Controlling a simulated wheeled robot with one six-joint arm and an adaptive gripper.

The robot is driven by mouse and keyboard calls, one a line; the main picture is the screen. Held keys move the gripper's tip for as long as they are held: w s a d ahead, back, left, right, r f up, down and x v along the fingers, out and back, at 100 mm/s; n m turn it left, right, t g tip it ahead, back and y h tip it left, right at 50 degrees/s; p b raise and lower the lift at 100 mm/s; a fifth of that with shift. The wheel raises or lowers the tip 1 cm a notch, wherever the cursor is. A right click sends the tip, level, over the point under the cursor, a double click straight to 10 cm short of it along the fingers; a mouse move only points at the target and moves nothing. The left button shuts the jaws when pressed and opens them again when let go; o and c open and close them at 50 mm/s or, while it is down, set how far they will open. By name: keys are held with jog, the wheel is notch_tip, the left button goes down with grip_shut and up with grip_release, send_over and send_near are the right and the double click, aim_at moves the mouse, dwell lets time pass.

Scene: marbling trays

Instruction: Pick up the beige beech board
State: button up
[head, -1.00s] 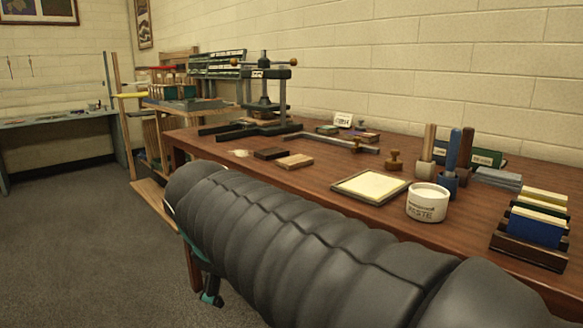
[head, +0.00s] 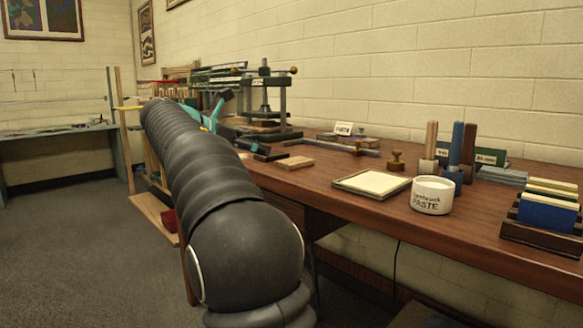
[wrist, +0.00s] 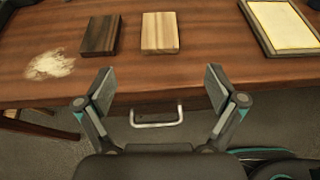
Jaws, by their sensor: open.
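The beige beech board (wrist: 160,32) lies flat on the brown table in the wrist view, beyond my gripper (wrist: 158,84) and roughly in line with the gap between its fingers. It also shows in the head view (head: 295,163) near the table's front edge. My gripper is open and empty, with its two fingers spread wide over the table's front edge. In the head view my gripper (head: 232,128) is partly hidden by my own arm.
A dark brown board (wrist: 100,36) lies left of the beech board, with a pale powder patch (wrist: 50,65) farther left. A framed tray (wrist: 280,24) lies to the right. A drawer handle (wrist: 156,117) is below the edge. A metal press (head: 264,95) stands behind.

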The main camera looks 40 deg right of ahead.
aim_at(294, 160)
jog(key=b+x, duration=0.2)
jog(key=x, duration=1.1)
jog(key=shift+w+b, duration=0.1)
jog(key=shift+b, duration=0.2)
jog(key=c, duration=1.2)
